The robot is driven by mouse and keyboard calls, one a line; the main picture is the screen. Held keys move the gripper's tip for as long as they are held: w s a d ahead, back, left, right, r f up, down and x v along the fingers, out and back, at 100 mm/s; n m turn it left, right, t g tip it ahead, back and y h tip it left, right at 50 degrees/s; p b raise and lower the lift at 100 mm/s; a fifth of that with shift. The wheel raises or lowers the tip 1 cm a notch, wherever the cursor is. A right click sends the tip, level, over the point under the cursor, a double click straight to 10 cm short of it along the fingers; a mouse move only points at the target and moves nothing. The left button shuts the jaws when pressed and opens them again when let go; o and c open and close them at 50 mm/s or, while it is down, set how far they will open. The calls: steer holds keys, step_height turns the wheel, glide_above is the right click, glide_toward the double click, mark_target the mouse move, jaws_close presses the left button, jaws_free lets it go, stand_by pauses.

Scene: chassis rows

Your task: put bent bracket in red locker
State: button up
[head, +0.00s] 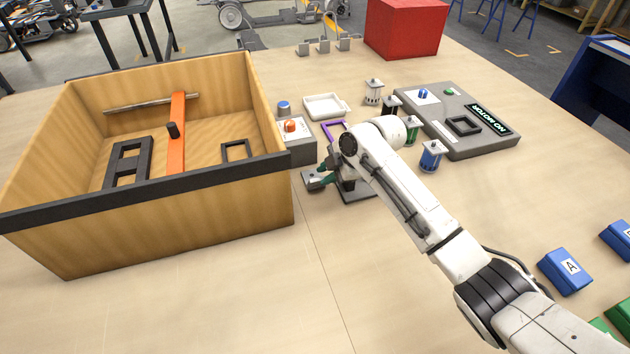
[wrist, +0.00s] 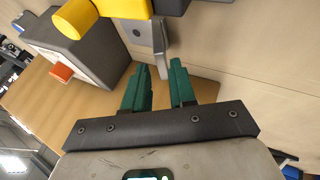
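A grey angled metal piece (wrist: 146,38), which looks like the bent bracket, lies on the table just beyond my fingertips in the wrist view. One leg of it stands up toward the gap between the fingers. In the head view a grey piece (head: 313,181) shows beside my gripper (head: 326,172), partly hidden by it. My gripper's green fingers (wrist: 158,68) are apart with nothing held between them. A red box (head: 405,30), which looks like the red locker, stands at the back of the table; its opening is not visible.
A large wooden bin (head: 150,215) stands close left of my gripper. A grey box with an orange button (head: 290,135) and a white tray (head: 324,106) are behind it. A grey panel (head: 480,150) and several small canisters stand to the right.

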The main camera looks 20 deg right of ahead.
mark_target(318, 185)
steer(key=shift+x, duration=2.75)
steer(key=shift+d+f, duration=0.1)
steer(key=shift+d, duration=0.1)
jaws_close()
